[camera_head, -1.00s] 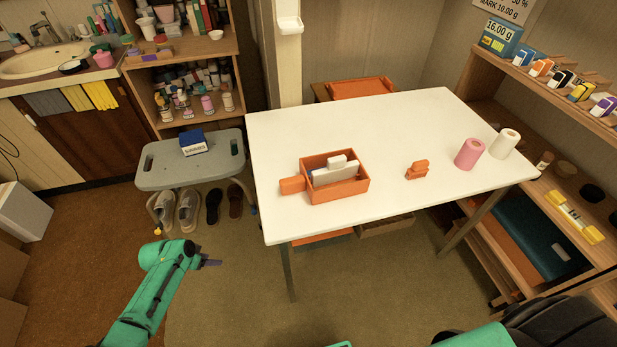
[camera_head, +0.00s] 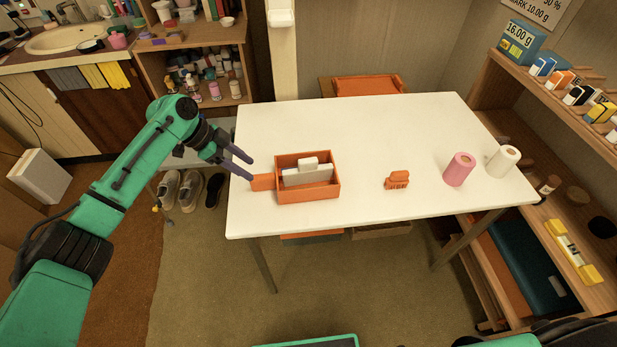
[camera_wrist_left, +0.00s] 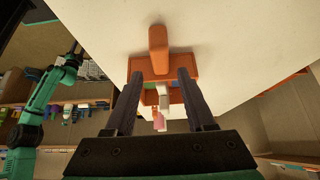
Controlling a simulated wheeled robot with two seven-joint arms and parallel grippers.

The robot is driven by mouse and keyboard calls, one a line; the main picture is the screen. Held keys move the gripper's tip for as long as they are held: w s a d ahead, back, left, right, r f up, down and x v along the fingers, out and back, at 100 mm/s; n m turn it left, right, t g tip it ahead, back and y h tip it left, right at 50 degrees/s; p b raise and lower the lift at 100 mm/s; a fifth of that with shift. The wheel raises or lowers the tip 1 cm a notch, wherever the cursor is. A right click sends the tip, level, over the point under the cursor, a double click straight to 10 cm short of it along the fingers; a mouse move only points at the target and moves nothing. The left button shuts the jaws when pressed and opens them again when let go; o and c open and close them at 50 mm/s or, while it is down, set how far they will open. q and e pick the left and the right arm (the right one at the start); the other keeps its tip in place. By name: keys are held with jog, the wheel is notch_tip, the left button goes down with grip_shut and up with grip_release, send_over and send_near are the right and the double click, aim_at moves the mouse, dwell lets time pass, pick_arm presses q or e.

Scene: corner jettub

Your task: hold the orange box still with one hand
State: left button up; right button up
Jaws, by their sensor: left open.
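The orange box (camera_head: 310,193) stands on the white table (camera_head: 390,130), near its front left. It is an open-topped box with a handle (camera_head: 264,182) on its left side and white and grey items inside. My left gripper (camera_head: 252,170) is open just left of the box, its fingertips close to the handle. In the left wrist view the open gripper (camera_wrist_left: 161,75) has its fingers apart, with the handle (camera_wrist_left: 157,42) and box (camera_wrist_left: 181,64) between and beyond their tips. I cannot tell whether they touch.
Shelves (camera_head: 570,120) line the right side. A grey stool (camera_head: 190,157) is left of the table, partly behind my arm.

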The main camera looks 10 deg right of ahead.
aim_at(258, 177)
pick_arm(q)
notch_tip(258, 177, down, 2)
jog(key=shift+f+b, duration=0.1)
jog(key=shift+b, duration=0.65)
jog(key=b+x, duration=0.3)
jog(key=x, duration=0.1)
jog(key=shift+d, duration=0.4)
jog(key=shift+w+d+f+b, duration=0.1)
jog(key=shift+d+f+b, duration=0.35)
jog(key=shift+b, duration=0.2)
pick_arm(e)
notch_tip(258, 177, down, 6)
jog(key=a, duration=0.1)
jog(key=shift+a, duration=0.2)
jog(key=shift+f, duration=0.1)
pick_arm(q)
jog(key=c, duration=0.9)
jog(key=o, duration=0.5)
grip_shut()
pick_arm(e)
jog(key=shift+a, duration=0.45)
jog(key=shift+d, duration=0.35)
jog(key=shift+c, duration=0.2)
